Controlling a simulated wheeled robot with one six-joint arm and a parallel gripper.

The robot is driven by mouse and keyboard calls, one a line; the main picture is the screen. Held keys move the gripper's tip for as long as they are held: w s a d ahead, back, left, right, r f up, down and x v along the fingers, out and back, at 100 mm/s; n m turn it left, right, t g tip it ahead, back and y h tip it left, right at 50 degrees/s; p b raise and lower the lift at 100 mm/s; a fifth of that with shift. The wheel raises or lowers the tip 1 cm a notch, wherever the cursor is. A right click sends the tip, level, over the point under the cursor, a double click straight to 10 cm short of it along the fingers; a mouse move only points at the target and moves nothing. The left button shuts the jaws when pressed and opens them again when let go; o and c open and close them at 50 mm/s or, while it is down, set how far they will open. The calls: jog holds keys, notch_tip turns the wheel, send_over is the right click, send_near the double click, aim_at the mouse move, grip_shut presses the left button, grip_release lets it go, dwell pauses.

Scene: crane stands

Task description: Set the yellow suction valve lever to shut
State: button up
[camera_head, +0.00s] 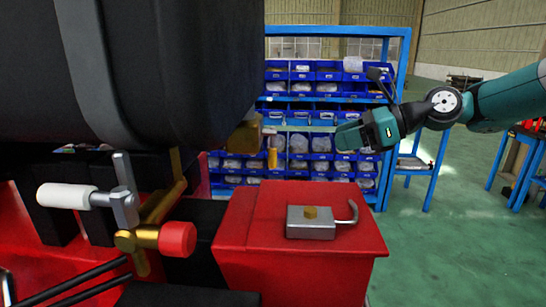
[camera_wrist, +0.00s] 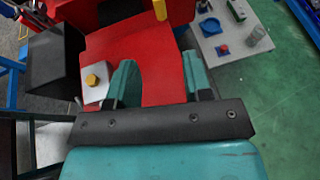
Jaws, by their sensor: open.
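The yellow lever (camera_head: 272,155) hangs roughly upright beside a brass valve body (camera_head: 244,136), by the lower right of the black tank. In the wrist view a yellow piece, likely this lever (camera_wrist: 160,10), shows at the top edge, cut off by the frame. My gripper (camera_head: 343,138) is to the right of the lever in the head view, apart from it and pointing left. In the wrist view my gripper (camera_wrist: 159,74) has its two teal fingers spread, with nothing held between them. The red surface shows behind them.
A large black tank (camera_head: 180,70) fills the upper left. A white-handled lever (camera_head: 66,196) and a red knob (camera_head: 177,239) stand at lower left. A metal box with a hook (camera_head: 311,229) sits on the red block (camera_head: 250,215). A blue bin rack (camera_head: 330,104) stands behind.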

aim_at(273, 156)
jog(key=p+x, duration=0.2)
jog(key=x, duration=1.4)
jog(key=shift+a+f+p, duration=0.15)
jog(key=shift+a+p, duration=0.15)
jog(key=shift+a, duration=0.05)
jog(key=shift+c, duration=0.4)
grip_shut()
